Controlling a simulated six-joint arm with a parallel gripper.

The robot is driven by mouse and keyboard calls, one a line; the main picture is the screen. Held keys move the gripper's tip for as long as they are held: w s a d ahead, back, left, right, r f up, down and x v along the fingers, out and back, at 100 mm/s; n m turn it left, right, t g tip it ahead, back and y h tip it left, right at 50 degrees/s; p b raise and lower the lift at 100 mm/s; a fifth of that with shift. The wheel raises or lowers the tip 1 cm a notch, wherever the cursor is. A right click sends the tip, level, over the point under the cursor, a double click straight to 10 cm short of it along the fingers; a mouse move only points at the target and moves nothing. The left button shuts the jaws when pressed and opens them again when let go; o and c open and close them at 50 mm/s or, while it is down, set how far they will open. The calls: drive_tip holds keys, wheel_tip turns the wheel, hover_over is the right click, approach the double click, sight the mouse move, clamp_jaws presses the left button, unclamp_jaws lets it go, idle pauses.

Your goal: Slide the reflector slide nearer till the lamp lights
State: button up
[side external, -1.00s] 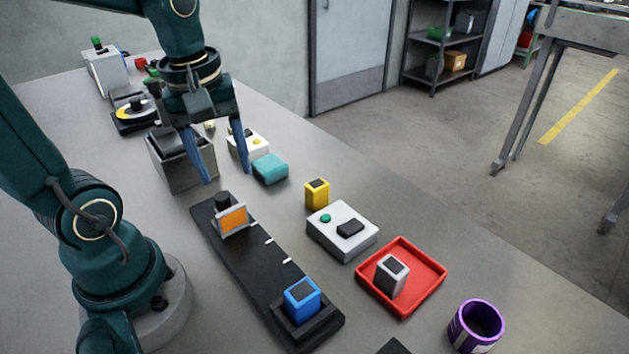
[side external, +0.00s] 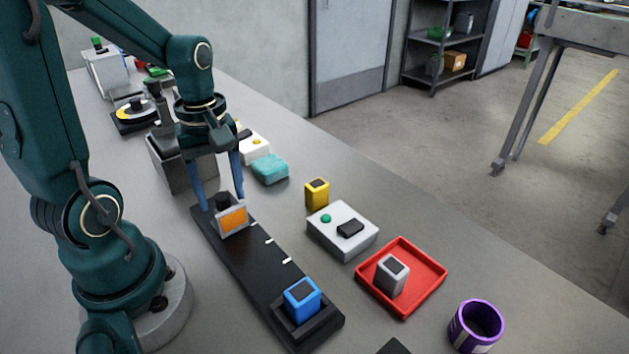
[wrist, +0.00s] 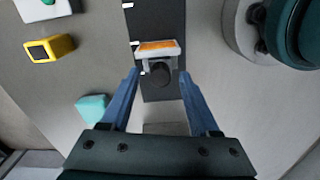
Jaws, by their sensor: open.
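The reflector slide (side external: 231,218) has an orange face in a grey frame and a dark knob behind it. It stands near the far end of a black rail (side external: 258,262) with white tick marks. It also shows in the wrist view (wrist: 157,49), with its dark knob facing my gripper. A blue block (side external: 302,298) with a dark top sits in a holder at the rail's near end. My gripper (side external: 223,203) is open, its blue fingers low on either side of the slide's knob. In the wrist view the fingertips (wrist: 160,72) straddle the knob with gaps on both sides.
To the right stand a yellow block (side external: 317,193), a white box (side external: 341,231) with a green button, and a red tray (side external: 431,268) holding a grey block. A teal block (side external: 270,169) and a metal bin (side external: 175,170) are behind. A purple cup (side external: 476,325) stands at lower right.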

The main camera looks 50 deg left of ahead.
clamp_jaws()
idle(1.4)
